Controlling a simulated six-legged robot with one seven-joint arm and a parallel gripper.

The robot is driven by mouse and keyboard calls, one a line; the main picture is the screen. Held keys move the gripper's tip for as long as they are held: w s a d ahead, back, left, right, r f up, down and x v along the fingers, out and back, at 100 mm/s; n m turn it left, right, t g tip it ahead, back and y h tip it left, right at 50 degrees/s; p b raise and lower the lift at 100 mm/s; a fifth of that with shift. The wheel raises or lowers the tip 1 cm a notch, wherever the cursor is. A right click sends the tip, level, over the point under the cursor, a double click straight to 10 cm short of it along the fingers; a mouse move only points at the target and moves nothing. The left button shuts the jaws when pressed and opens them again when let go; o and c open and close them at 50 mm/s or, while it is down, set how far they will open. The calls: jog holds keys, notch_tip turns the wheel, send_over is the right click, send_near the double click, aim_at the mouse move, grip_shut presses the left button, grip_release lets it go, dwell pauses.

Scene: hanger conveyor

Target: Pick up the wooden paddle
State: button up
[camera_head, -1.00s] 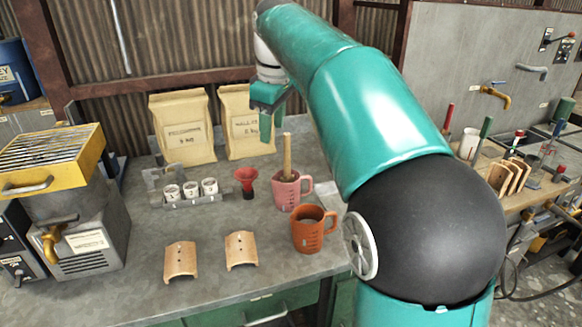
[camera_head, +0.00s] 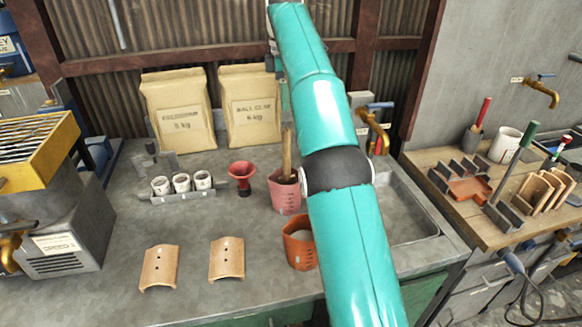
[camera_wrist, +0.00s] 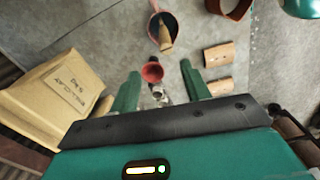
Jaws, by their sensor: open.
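The wooden paddle (camera_head: 287,152) stands upright in a pink mug (camera_head: 285,198) on the grey bench; its lower part is hidden inside the mug. In the wrist view, the paddle (camera_wrist: 165,36) leans inside the mug (camera_wrist: 152,28) at the top of the picture. My gripper (camera_wrist: 160,88) is open and empty, its two green fingers spread apart. In that view the mug and paddle lie beyond the fingertips, with a red funnel (camera_wrist: 152,71) between the fingers. In the head view my arm hides most of the gripper.
An orange mug (camera_head: 300,245) stands in front of the pink mug, partly behind my arm. The red funnel (camera_head: 242,178) and several small white cups (camera_head: 182,183) stand to the left. Two paper bags (camera_head: 180,110) are behind. Two curved tiles (camera_head: 160,266) lie in front.

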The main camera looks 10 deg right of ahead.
aim_at(287, 129)
jog(key=shift+s+d+r, duration=0.2)
jog(key=shift+r, duration=0.05)
jog(key=shift+a+f, duration=0.1)
jog(key=shift+f, duration=0.85)
jog(key=shift+s+f, duration=0.15)
jog(key=shift+f, duration=0.1)
jog(key=f, duration=0.4)
jog(key=shift+s+f, duration=0.2)
jog(key=shift+f, duration=0.15)
jog(key=shift+s+f, duration=0.2)
jog(key=shift+f, duration=0.1)
jog(key=shift+w+f, duration=0.3)
jog(key=shift+f, duration=0.4)
jog(key=shift+s+f, duration=0.25)
jog(key=shift+f, duration=0.05)
notch_tip(287, 129, down, 3)
jog(key=shift+w+r, duration=0.1)
jog(key=shift+f, duration=0.65)
